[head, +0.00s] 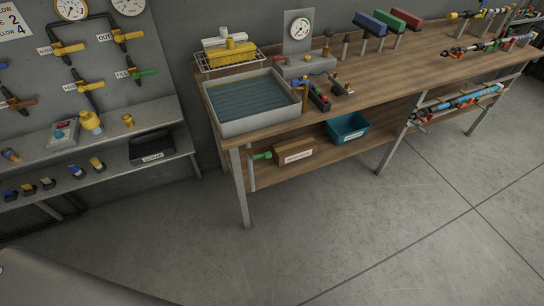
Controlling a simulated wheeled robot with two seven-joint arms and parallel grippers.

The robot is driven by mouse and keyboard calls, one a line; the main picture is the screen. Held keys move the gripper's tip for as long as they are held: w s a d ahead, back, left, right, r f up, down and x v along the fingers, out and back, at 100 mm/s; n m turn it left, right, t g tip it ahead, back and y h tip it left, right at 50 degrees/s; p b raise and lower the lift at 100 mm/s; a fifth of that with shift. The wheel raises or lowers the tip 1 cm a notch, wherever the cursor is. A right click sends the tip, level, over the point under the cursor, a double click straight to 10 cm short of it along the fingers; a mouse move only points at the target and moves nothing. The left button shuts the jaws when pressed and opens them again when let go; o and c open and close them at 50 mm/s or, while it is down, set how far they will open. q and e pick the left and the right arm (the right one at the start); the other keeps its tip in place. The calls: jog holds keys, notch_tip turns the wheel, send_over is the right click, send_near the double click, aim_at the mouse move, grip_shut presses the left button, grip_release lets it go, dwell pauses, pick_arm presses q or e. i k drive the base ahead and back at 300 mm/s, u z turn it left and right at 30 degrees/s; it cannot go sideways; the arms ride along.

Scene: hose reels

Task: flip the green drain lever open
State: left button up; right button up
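Two green levers show in the head view. One is a small green lever (262,155) on the pale vertical pipe below the water tray's front corner, beside a brown box; it points sideways, out from the pipe. The other is a green-handled lever (143,72) on the grey wall panel at the upper left, lying roughly level. Its label is too small to read surely, so I cannot tell by label which is the drain lever. Neither of my grippers is in view, and nothing touches either lever.
The water-filled tray (253,121) sits on the wooden bench's left end. A brown box (294,152) and teal bin (347,128) stand on the lower shelf. A metal shelf (105,138) with fittings is at left. The concrete floor (330,225) in front is clear.

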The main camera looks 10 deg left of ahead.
aim_at(267, 155)
jog(key=u, duration=0.05)
jog(key=i, duration=0.85)
jog(key=z, duration=0.45)
jog(key=k, duration=1.05)
jog(key=u, duration=1.55)
jog(key=i, duration=0.5)
jog(key=u, duration=0.1)
